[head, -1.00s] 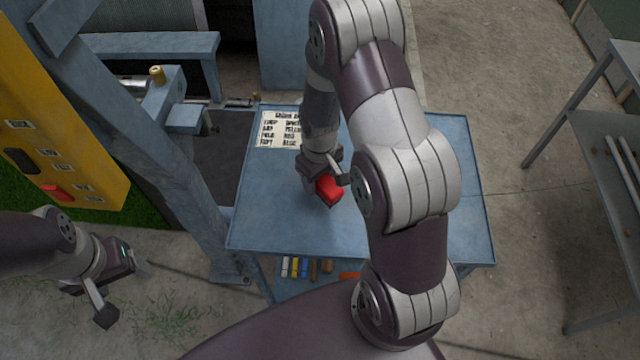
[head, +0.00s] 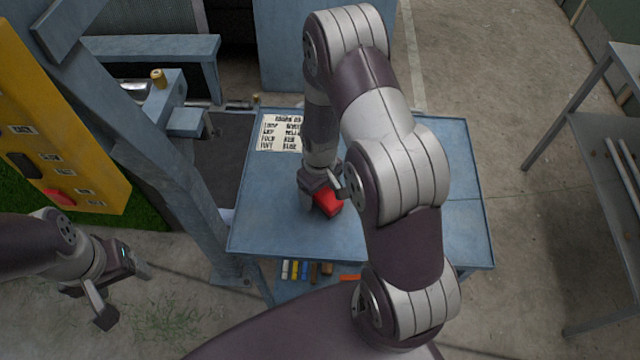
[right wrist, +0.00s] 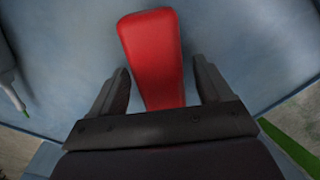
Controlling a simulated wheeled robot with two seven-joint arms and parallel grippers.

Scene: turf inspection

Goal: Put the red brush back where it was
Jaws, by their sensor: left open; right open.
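The red brush (head: 328,204) is at my right gripper, above or on the blue tabletop (head: 280,228); I cannot tell whether it touches the surface. In the right wrist view the red brush (right wrist: 152,55) shows as a smooth red block, with its narrow end between the fingers. My right gripper (right wrist: 160,88) is open, with a gap on each side of the brush. It also shows in the head view (head: 324,200), pointing down at the table. My left gripper (head: 128,294) is open and empty at the lower left, away from the table.
A printed sheet (head: 279,132) lies at the table's back left. Several small coloured items (head: 300,270) sit on a lower shelf at the front. A yellow panel (head: 55,150) with a red button and a blue post stand left. A grey rack (head: 610,180) stands right.

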